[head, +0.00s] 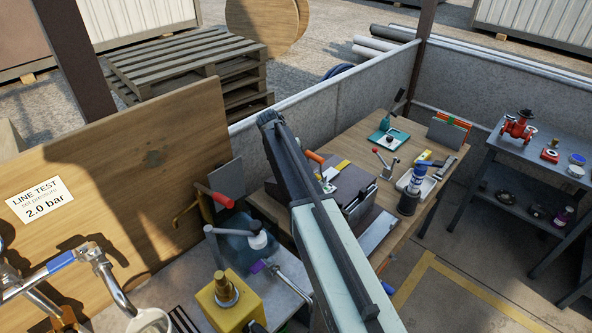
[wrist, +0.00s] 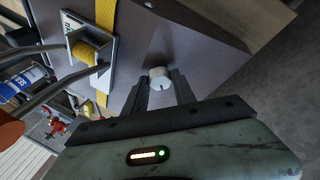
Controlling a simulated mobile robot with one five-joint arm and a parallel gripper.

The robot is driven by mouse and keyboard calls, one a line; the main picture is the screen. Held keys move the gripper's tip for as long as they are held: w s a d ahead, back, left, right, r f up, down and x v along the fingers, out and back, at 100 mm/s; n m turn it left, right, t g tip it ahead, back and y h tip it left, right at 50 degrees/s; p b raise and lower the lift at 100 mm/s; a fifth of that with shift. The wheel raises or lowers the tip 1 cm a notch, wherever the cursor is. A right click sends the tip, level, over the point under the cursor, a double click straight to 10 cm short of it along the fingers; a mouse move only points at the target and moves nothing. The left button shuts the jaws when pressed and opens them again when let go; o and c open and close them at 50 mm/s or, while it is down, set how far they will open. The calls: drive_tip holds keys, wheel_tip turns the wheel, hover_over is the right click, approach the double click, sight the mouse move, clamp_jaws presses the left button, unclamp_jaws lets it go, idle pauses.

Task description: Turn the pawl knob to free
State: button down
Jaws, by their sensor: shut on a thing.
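In the wrist view, the pale grey round knob (wrist: 160,73) sits on the side of a dark box-like housing (wrist: 190,32). A small dark mark shows near the knob's lower edge. My gripper (wrist: 161,84) has a finger on each side of the knob and is shut on it. In the head view my own arm crosses the middle of the picture and hides the knob and the gripper. Part of the dark housing (head: 352,183) shows beside the arm on the wooden bench.
A yellow strap on a spool (wrist: 92,48) and grey bars lie left of the knob in the wrist view. A wooden panel (head: 120,165) stands at left.

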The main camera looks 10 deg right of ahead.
drive_tip(key=m, duration=0.2)
drive_tip(key=m+h+b, duration=0.1)
drive_tip(key=m, duration=0.1)
drive_tip(key=shift+a+f+g, duration=0.15)
drive_tip(key=shift+a+g, duration=0.05)
drive_tip(key=shift+g, duration=0.2)
drive_tip(key=shift+m+g+h+b, duration=0.4)
drive_tip(key=shift+m+h+b, duration=0.2)
drive_tip(key=shift+m, duration=0.6)
drive_tip(key=c, duration=1)
unclamp_jaws()
drive_tip(key=shift+w, duration=0.1)
